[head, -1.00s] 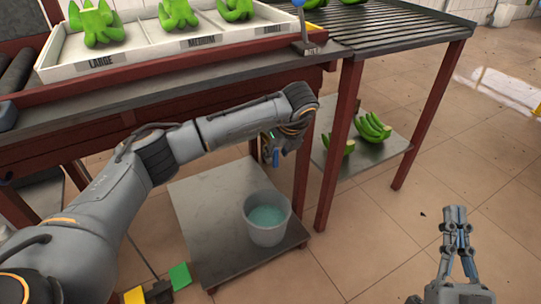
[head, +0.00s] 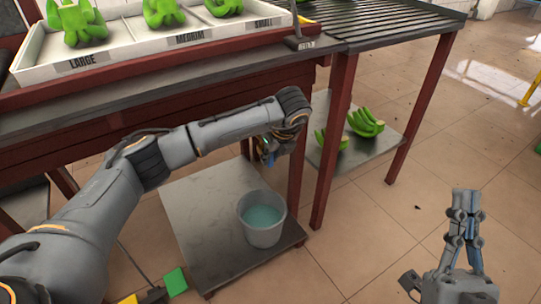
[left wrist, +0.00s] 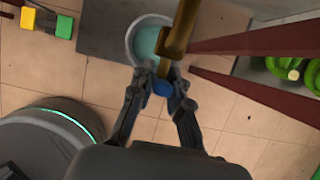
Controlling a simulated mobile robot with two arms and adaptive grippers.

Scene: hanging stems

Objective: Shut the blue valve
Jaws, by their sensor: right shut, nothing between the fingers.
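The blue valve handle (left wrist: 162,89) shows in the left wrist view, below a brass pipe (left wrist: 180,38). My left gripper (left wrist: 162,76) has its fingers drawn in on both sides of the handle and looks shut on it; the contact itself is small and partly hidden. In the head view my left gripper (head: 267,152) is under the table edge, above the bucket, and mostly hides the valve. My right gripper (head: 466,195) is shut and empty over the floor at the lower right.
A bucket of greenish water (head: 263,222) stands on a low metal shelf (head: 205,215) beneath the valve. Red table legs (head: 334,150) stand just right of my left gripper. Green bananas (head: 365,123) lie on another low shelf. Open tiled floor surrounds my right gripper.

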